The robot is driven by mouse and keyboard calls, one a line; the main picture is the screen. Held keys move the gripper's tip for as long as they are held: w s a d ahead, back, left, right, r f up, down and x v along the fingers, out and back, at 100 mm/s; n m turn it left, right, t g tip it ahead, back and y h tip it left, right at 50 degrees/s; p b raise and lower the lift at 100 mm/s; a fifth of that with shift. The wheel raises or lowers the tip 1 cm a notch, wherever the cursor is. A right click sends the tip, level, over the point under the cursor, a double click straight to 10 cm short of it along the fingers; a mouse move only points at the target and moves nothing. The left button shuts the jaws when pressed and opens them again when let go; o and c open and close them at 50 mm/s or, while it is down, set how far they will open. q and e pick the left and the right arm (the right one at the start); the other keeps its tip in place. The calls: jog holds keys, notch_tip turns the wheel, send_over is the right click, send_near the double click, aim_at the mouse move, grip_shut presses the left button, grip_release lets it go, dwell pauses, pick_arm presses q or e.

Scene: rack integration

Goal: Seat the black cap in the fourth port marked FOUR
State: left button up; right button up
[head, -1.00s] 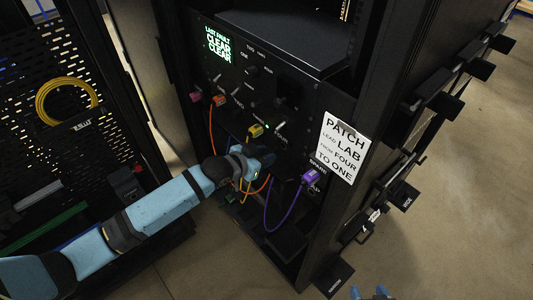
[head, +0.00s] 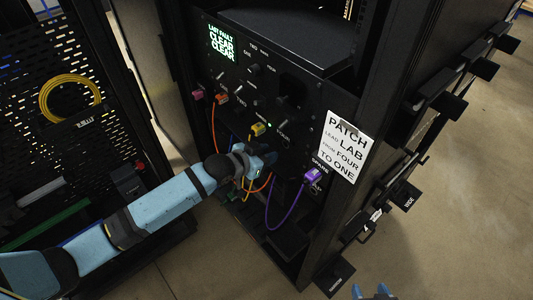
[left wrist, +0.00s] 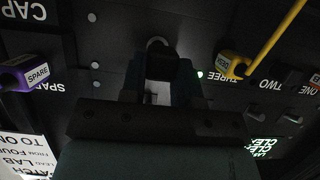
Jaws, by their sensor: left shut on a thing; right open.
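My left gripper (head: 262,160) is at the lower part of the rack's front panel. In the left wrist view it (left wrist: 160,90) is shut on the black cap (left wrist: 162,66), a dark block between the two fingers with a pale loop at its far end. The fourth port and its FOUR marking are not visible; the gripper and cap cover the panel between the THREE and SPARE labels. I cannot tell whether the cap touches the panel. My right gripper (head: 374,292) shows only its blue tips at the bottom edge, open and empty.
A yellow plug (head: 258,129) and a purple plug (head: 313,174) with cables flank the gripper. Orange and pink (head: 197,94) plugs sit further left. A PATCH LAB sign (head: 346,146) hangs on the rack's edge. A perforated panel (head: 95,100) holds a yellow cable coil (head: 70,98).

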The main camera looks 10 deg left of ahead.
aim_at(279, 147)
pick_arm(q)
jog(key=shift+w+d, duration=0.15)
jog(key=shift+w, duration=0.05)
jog(key=shift+w+d, duration=0.55)
jog(key=shift+w, duration=0.2)
jog(key=shift+w+d, duration=0.5)
jog(key=shift+w, duration=0.2)
jog(key=o, duration=1)
jog(key=shift+s, duration=0.1)
jog(key=b+v, duration=0.3)
jog(key=v, duration=1)
jog(key=shift+s+a+r, duration=0.2)
jog(key=shift+s+a, duration=0.05)
